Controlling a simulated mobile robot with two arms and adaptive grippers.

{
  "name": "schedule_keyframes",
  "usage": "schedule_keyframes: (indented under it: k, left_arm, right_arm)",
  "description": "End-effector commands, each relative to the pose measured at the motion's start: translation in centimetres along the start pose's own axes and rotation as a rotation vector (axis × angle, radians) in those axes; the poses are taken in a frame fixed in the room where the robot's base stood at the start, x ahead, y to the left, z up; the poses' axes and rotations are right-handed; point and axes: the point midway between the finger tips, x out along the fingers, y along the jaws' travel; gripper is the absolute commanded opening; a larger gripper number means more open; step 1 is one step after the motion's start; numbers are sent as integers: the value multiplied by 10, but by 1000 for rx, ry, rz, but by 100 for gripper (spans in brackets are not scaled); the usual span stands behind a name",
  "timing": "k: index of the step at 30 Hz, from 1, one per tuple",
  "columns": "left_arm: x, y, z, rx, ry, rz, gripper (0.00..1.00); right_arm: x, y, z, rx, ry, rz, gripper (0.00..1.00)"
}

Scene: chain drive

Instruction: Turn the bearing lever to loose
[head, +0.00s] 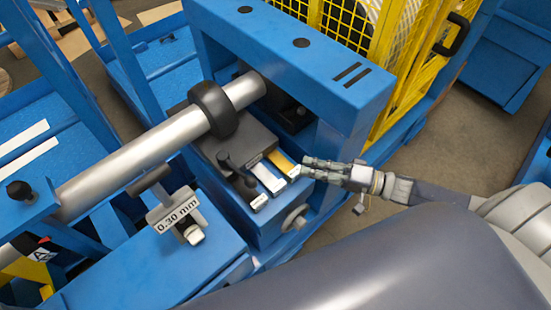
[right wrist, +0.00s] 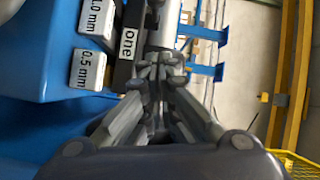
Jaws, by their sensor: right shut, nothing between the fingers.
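A black lever with a round knob (head: 236,173) stands on the dark bearing block (head: 240,135) in the head view, beside the coloured label tabs; I cannot read its setting. My right gripper (head: 306,168) is shut and empty at the right side of the block, close to the yellow tab (head: 283,163). The lever is to the left of it, apart from its fingers. My left gripper is out of view.
A silver shaft (head: 130,165) with a black collar (head: 213,108) runs over the block. A blue frame beam (head: 300,60) crosses above. A plate reading "0.30 mm" (head: 178,212) stands at lower left. A yellow mesh guard (head: 350,30) is behind.

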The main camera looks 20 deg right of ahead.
Motion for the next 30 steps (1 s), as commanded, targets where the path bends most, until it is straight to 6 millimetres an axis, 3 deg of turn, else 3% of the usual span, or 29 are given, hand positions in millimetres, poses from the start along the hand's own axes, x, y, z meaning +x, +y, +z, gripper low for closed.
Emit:
schedule_keyframes:
  k: [4,8,21,24,30]
  left_arm:
    - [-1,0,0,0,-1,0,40]
    - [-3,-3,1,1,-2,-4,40]
    - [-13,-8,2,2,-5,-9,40]
    - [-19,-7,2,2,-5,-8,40]
    - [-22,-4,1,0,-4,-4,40]
  right_arm:
    - [-3,4,-3,51,29,19,0]
    - [11,3,-4,48,30,16,0]
    - [99,4,-6,46,27,14,0]
    - [100,3,14,51,26,18,0]
    - [104,4,30,47,26,18,0]
